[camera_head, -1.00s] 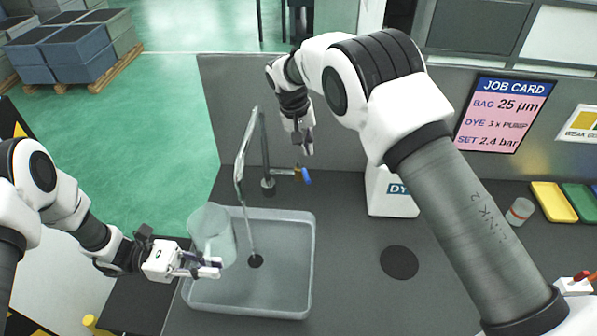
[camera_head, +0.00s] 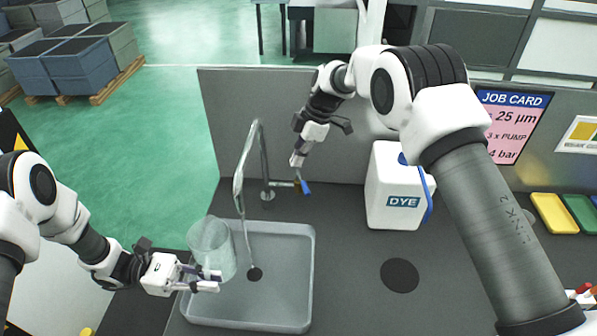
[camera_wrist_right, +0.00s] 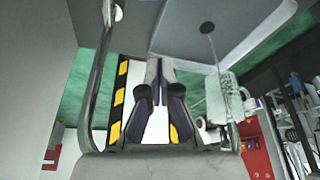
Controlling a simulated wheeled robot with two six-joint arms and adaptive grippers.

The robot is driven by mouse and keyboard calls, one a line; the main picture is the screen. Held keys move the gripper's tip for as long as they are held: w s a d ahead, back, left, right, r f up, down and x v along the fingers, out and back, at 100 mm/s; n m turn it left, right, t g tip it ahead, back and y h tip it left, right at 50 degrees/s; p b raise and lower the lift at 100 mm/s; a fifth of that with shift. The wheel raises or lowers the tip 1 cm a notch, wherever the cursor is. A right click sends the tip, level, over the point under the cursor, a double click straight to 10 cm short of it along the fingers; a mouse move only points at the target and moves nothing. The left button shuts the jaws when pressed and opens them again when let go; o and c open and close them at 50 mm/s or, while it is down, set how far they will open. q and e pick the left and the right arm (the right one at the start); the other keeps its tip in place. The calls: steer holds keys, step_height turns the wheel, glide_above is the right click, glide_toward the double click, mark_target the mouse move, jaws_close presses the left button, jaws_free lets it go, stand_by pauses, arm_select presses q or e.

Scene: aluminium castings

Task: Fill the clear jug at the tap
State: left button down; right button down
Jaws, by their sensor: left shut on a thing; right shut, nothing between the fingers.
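The clear jug (camera_head: 208,252) is upright over the left side of the grey sink (camera_head: 290,310). My left gripper (camera_head: 212,280) is shut on it. The bent metal tap (camera_head: 239,180) stands behind the sink. A thin pale stream runs from its spout to the drain (camera_head: 255,274), just right of the jug, apparently missing it. I cannot tell whether the jug holds water. My right gripper (camera_head: 297,161) is shut and empty, just above the tap's blue lever (camera_head: 304,187); contact is unclear. The right wrist view shows its shut fingers (camera_wrist_right: 160,68) and the jug (camera_wrist_right: 226,98).
A white dye container (camera_head: 390,180) with a blue hose stands right of the tap. A dark round disc (camera_head: 400,275) lies on the counter. Yellow (camera_head: 552,213) and green trays are at the far right. A grey panel (camera_head: 330,130) backs the counter.

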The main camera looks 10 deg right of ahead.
mark_target(302, 183)
arm_select(q)
steer(key=shift+a, duration=0.15)
arm_select(e)
step_height(302, 183, down, 9)
steer(key=shift+d+f, duration=0.15)
steer(key=shift+d, duration=0.15)
steer(key=shift+a, duration=0.1)
steer(key=shift+d+n, duration=0.25)
steer(key=shift+n, duration=0.05)
